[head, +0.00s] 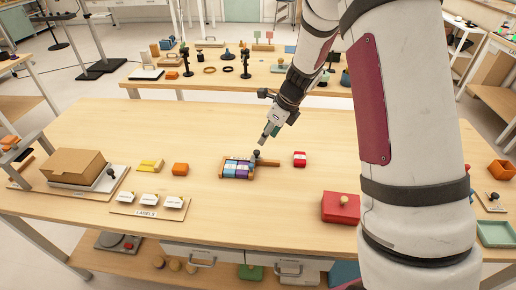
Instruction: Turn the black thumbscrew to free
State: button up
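A small black thumbscrew (256,154) stands at the upper right of a wooden holder (263,162) in the middle of the table. The holder has blue and purple blocks (237,171) in it. My gripper (263,140) points down and to the left, with its tips just above and slightly right of the thumbscrew. The tips appear apart from it, though contact is hard to judge at this size. Whether the fingers are open or shut is too small to tell. The thumbscrew's turn position cannot be read.
A labels tray (130,209), a cardboard box (72,165) and a red box (340,208) stand farther out. Bare tabletop surrounds the holder.

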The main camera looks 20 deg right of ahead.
aim_at(257, 152)
jog(key=x, duration=0.8)
jog(key=shift+w+a+f, duration=0.1)
jog(key=shift+f, duration=0.2)
jog(key=shift+c, duration=0.5)
grip_shut()
